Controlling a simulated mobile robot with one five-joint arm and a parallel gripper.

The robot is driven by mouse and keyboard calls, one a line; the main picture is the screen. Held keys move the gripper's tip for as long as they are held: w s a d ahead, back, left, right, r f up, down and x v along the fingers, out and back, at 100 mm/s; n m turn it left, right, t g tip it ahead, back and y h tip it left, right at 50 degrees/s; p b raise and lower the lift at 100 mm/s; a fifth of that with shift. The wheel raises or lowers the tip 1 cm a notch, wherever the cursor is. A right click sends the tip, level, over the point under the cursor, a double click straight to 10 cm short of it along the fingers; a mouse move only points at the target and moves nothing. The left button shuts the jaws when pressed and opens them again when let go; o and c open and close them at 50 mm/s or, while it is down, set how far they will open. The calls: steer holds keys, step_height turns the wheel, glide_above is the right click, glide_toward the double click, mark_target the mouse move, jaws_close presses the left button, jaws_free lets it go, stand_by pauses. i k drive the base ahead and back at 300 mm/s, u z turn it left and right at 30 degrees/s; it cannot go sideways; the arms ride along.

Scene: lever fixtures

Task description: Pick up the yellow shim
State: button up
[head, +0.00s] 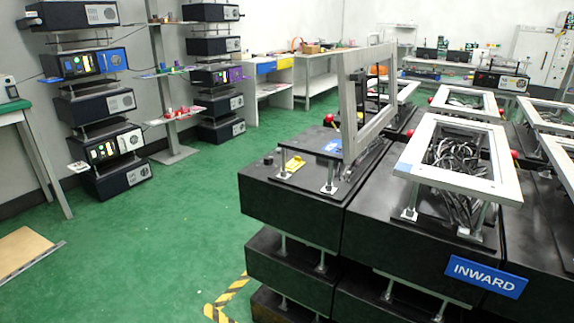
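A small yellow piece that looks like the shim (293,165) lies on the flat top of the near black box (300,205), toward its left side.
An upright grey frame (348,105) stands right of the shim. A blue label (333,146) lies nearby. Flat white frames (460,183) over cables and a blue "INWARD" sign (486,276) are at right. Green floor (170,225) is open at left, with equipment racks behind.

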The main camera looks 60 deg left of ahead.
mark_target(297, 160)
steer(key=u, duration=3.4)
steer(key=k, duration=1)
steer(key=z, duration=0.95)
steer(key=i, duration=1)
